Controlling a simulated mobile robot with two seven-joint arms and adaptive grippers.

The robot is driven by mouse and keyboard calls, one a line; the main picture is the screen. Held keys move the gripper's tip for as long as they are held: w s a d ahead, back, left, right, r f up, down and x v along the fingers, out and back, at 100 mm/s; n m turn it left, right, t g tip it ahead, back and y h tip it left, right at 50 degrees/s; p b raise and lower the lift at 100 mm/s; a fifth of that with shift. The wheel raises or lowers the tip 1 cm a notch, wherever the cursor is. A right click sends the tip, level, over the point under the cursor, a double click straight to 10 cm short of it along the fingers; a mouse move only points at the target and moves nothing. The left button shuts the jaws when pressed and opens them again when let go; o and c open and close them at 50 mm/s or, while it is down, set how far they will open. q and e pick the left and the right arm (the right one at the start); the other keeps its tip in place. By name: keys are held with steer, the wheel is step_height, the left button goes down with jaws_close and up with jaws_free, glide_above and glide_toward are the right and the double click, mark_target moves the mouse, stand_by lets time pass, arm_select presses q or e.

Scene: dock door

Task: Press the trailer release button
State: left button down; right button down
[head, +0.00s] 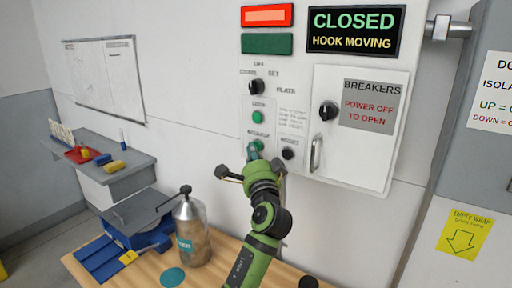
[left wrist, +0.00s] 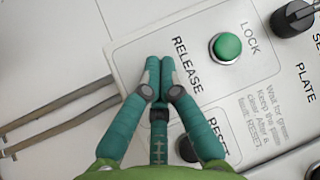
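The control box (head: 275,185) is on the white wall. Its RELEASE label (head: 258,133) sits below the green LOCK button (head: 257,117); in the left wrist view the RELEASE label (left wrist: 187,66) is beside my fingertips. My left gripper (head: 254,150) is shut and empty, fingertips together in the left wrist view (left wrist: 158,68). It points at the spot under the RELEASE label and hides the release button. I cannot tell if it touches. The dark RESET button (head: 288,153) is just right of it. My right gripper is not in view.
The display (head: 354,31) reads CLOSED, HOOK MOVING; the red lamp (head: 267,15) looks lit, the green lamp (head: 267,43) dark. A breaker door (head: 342,160) with a handle is at right. A bottle (head: 191,230) stands on the wooden bench (head: 215,275) near my left arm.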

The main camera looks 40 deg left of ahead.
arm_select(q)
steer(key=shift+s+d, duration=0.1)
steer(key=shift+s, duration=0.55)
steer(key=shift+s+d+p, duration=0.15)
steer(key=shift+s+p, duration=0.35)
steer(key=shift+s, duration=0.75)
steer(key=shift+s+d+p, duration=0.15)
steer(key=shift+s+p, duration=0.3)
steer(key=shift+s, duration=0.75)
